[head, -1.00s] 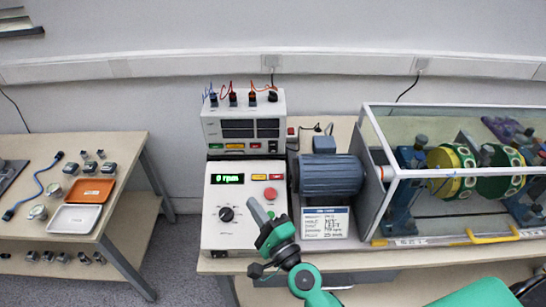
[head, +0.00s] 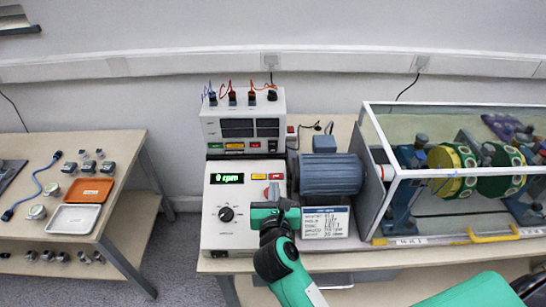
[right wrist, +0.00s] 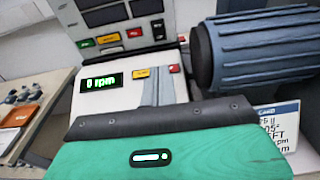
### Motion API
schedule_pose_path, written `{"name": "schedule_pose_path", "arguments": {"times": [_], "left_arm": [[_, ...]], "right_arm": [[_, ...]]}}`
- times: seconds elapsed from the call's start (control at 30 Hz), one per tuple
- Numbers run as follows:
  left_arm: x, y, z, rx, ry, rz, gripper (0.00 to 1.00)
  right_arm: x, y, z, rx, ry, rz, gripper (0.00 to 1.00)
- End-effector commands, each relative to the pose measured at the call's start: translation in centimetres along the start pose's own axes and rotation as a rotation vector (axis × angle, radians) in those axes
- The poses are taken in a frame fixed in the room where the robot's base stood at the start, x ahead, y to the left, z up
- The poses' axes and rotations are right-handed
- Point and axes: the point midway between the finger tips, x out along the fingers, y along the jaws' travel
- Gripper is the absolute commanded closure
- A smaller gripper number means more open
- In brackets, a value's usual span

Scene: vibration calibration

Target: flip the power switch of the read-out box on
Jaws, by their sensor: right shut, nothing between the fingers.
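The read-out box (head: 243,122) is the light grey upper unit with dark displays, cables on top and coloured labels along its lower front. A small red part (head: 291,130) shows at its right side; I cannot tell whether it is the power switch or how it is set. In the right wrist view the box's lower front (right wrist: 120,25) shows at the top. My right gripper (head: 274,188) is shut and empty. It is over the right part of the lower control unit, in front of and below the read-out box. My left gripper is not in view.
The lower control unit (head: 222,208) has a green "0 rpm" display and a black knob. A blue motor (head: 331,174) and a printed card (head: 325,222) are close on the right. A clear guard case (head: 440,215) stands farther right. A side table (head: 110,225) holds trays.

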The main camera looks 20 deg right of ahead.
Motion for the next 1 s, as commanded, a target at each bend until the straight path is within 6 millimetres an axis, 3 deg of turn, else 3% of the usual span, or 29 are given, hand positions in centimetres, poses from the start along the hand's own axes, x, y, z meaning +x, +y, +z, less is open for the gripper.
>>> {"name": "schedule_pose_path", "arguments": {"times": [0.17, 0.33, 0.8, 1.0], "left_arm": [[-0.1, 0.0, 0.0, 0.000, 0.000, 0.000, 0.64], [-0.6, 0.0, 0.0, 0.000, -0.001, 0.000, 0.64], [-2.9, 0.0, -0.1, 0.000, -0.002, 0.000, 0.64], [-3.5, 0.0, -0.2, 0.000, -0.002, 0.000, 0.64]], "right_arm": [[0.1, 0.0, 0.0, -0.002, -0.001, 0.000, 1.00], [1.5, 0.0, 0.2, -0.004, -0.003, 0.000, 1.00], [10.8, 0.0, 0.4, -0.006, -0.003, -0.001, 1.00], [13.2, 0.0, 0.2, -0.005, -0.002, 0.001, 1.00]]}}
